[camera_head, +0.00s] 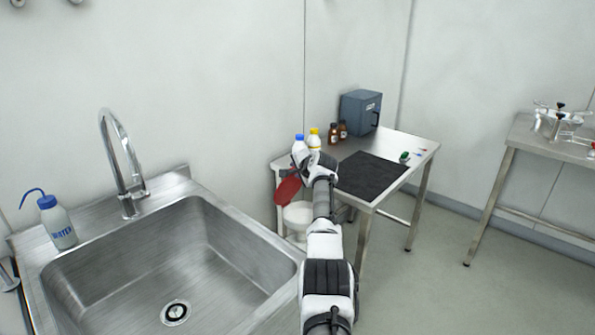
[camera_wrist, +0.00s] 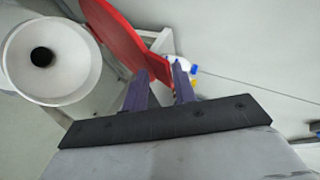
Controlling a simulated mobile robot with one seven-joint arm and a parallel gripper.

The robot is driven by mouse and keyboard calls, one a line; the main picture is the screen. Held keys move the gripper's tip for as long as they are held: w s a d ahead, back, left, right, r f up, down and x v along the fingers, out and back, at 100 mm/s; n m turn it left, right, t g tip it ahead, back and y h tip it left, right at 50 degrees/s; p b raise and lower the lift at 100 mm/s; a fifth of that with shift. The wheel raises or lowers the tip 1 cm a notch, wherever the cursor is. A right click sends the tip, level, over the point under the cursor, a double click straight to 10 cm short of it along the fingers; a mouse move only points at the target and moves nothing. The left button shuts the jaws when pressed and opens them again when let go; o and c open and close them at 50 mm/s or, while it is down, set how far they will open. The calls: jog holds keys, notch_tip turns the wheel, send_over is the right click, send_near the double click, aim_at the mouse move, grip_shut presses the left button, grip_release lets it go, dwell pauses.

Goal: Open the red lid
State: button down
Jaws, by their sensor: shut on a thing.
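The red lid (camera_head: 287,190) stands tilted steeply up beside a white funnel-like container (camera_head: 298,212), left of my arm in the head view. In the wrist view the lid (camera_wrist: 118,32) is a large red disc seen nearly edge-on, with a small tab at its lower right. My gripper (camera_wrist: 162,72) is shut on that tab, with the purple fingers on either side of it. The white container's open mouth (camera_wrist: 75,85) is uncovered and shows a dark round hole at its bottom. In the head view my gripper's fingers are hidden by the wrist.
A steel table (camera_head: 405,146) stands behind, with a black mat (camera_head: 370,176), brown bottles (camera_head: 338,131) and a blue-grey box (camera_head: 361,110). Blue-capped and yellow-capped bottles (camera_head: 314,140) are close to my wrist. A steel sink (camera_head: 225,300) lies left.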

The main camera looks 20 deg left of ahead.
jog(key=shift+a+r, duration=0.15)
jog(key=shift+r, duration=0.25)
jog(key=c, duration=1.6)
grip_release()
jog(key=shift+f, duration=0.35)
jog(key=shift+r, duration=0.15)
jog(key=s+r+p, duration=0.3)
jog(key=r, duration=0.4)
jog(key=s+r+p, duration=0.3)
jog(key=r, duration=0.4)
jog(key=shift+s+r, duration=0.2)
jog(key=shift+r, duration=0.1)
